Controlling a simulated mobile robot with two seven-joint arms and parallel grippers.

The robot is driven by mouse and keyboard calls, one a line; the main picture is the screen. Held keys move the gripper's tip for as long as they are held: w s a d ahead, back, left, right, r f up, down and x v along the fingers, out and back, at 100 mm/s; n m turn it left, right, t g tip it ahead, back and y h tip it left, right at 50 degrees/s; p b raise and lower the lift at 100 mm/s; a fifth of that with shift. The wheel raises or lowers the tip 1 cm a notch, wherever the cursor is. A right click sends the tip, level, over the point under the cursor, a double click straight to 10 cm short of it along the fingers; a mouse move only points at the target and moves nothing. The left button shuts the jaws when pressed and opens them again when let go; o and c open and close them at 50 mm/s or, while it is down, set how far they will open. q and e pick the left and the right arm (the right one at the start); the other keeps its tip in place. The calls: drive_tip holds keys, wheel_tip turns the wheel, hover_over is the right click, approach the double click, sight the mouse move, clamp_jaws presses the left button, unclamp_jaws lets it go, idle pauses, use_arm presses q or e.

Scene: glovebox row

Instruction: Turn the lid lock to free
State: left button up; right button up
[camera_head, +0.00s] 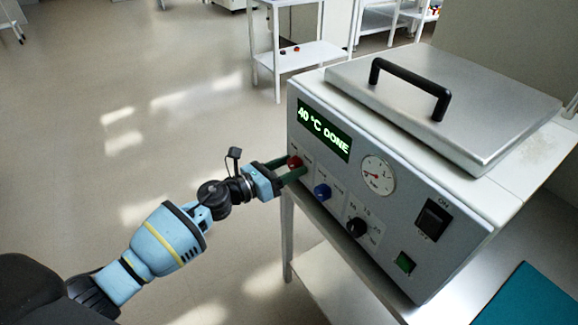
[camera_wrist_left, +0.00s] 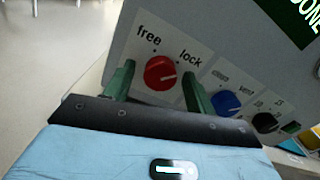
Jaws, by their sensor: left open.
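The lid lock is a red knob (camera_head: 294,162) at the left end of the front panel of a grey lidded bath (camera_head: 400,215). In the left wrist view the red knob (camera_wrist_left: 160,73) sits below the printed words "free" and "lock", and its pale mark points to the right, toward the "lock" side. My left gripper (camera_head: 297,167) is open at the panel, with its green fingers on either side of the knob. In the left wrist view the gripper (camera_wrist_left: 159,70) shows gaps between fingers and knob. My right gripper is not in view.
A blue knob (camera_head: 322,192) marked "vent" sits right of the red one, then a black dial (camera_head: 356,228), a gauge (camera_head: 378,175) and a power switch (camera_head: 433,219). The display (camera_head: 324,130) reads "40 °C DONE". The metal lid (camera_head: 480,110) is down. Open floor lies left.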

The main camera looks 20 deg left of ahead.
use_arm(q)
drive_tip(key=c, duration=1)
drive_tip(key=shift+o, duration=0.2)
